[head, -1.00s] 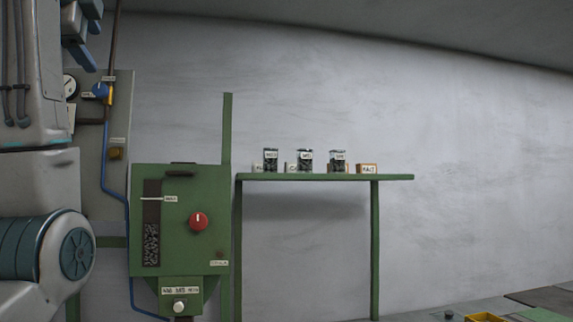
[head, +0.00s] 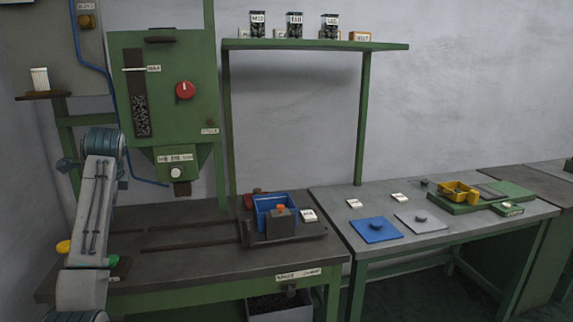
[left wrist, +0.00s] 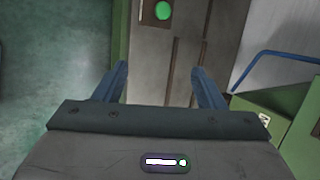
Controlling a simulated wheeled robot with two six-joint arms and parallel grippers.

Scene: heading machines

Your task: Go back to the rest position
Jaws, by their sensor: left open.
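My left gripper (left wrist: 162,84) shows in the left wrist view with its two blue fingers apart and nothing between them. Beyond the fingers is a brown surface with a green round button (left wrist: 162,11). In the head view my left arm comes up at the lower left, in front of the dark workbench (head: 200,263); its gripper is not visible there. My right arm and gripper are in neither current view.
A green machine (head: 165,100) with a red knob (head: 185,90) stands behind the bench. A blue bin (head: 270,213) sits on the bench. The right table (head: 450,215) holds a blue mat (head: 376,230) and a yellow tray (head: 460,191). A shelf (head: 310,45) carries several jars.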

